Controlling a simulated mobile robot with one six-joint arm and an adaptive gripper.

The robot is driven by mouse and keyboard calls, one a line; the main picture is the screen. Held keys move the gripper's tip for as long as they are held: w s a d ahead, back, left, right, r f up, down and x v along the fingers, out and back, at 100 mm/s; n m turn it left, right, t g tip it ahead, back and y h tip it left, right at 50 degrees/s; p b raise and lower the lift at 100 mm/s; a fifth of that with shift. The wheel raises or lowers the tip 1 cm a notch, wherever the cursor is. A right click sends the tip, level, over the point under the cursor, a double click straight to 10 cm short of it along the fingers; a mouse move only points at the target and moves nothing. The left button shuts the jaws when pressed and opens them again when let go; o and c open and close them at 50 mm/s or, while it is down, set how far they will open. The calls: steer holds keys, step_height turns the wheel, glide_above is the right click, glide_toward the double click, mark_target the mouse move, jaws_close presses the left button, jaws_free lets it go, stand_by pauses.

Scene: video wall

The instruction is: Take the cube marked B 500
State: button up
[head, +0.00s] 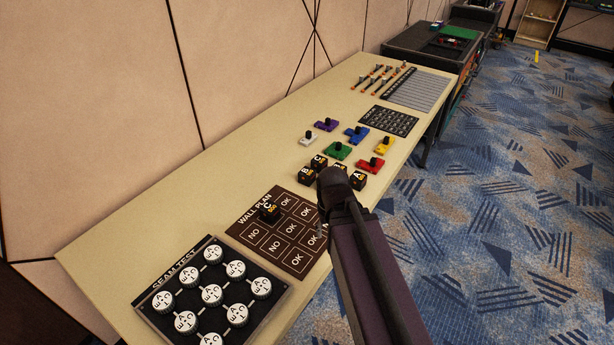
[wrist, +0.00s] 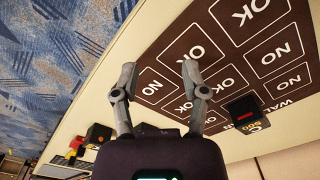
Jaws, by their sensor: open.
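A black cube marked B (head: 306,176) sits on the long cream table in a small cluster; its number is too small to read. Beside it are a cube marked C (head: 318,162) and one marked A (head: 358,180), with another partly hidden by my arm. My gripper (wrist: 159,67) is open and empty in the wrist view, over the brown wall plan board and the table's edge. In the head view my arm hides the fingers. Dark cubes (wrist: 98,134) show at the lower left of the wrist view, outside the jaws; their letters are unreadable there.
A cube marked C (head: 269,212) stands on the wall plan board (head: 246,226); it also shows in the wrist view (wrist: 245,112). Coloured knob blocks, including a green one (head: 337,151), stand behind the cluster. The seam test panel (head: 238,287) fills the near end.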

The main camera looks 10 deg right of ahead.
mark_target(307, 172)
steer(key=o, duration=0.6)
steer(key=shift+w, duration=0.3)
steer(key=w+a+r+m+t+h+p, duration=0.1)
steer(key=w+a+r+m+p, duration=0.1)
steer(key=w, duration=1)
steer(key=w+a+r+m+t+h+p, duration=0.2)
steer(key=w+r+m+p, duration=0.3)
steer(key=w, duration=0.7)
steer(key=shift+w+a+r+m, duration=0.2)
steer(key=shift+w+r+m, duration=0.05)
steer(key=shift+r+m, duration=0.55)
steer(key=shift+f, duration=0.1)
steer(key=b+x, duration=0.6)
steer(key=x, duration=0.1)
steer(key=shift+w+d+f+b, duration=0.15)
steer(key=shift+f+b, duration=0.15)
steer(key=shift+b, duration=0.15)
steer(key=shift+w+d+f+b, duration=0.1)
steer(key=shift+d+f+b, duration=0.05)
steer(key=shift+f+b, duration=0.25)
steer(key=shift+b+x, duration=2.4)
steer(key=shift+x, duration=0.15)
steer(key=shift+d, duration=0.2)
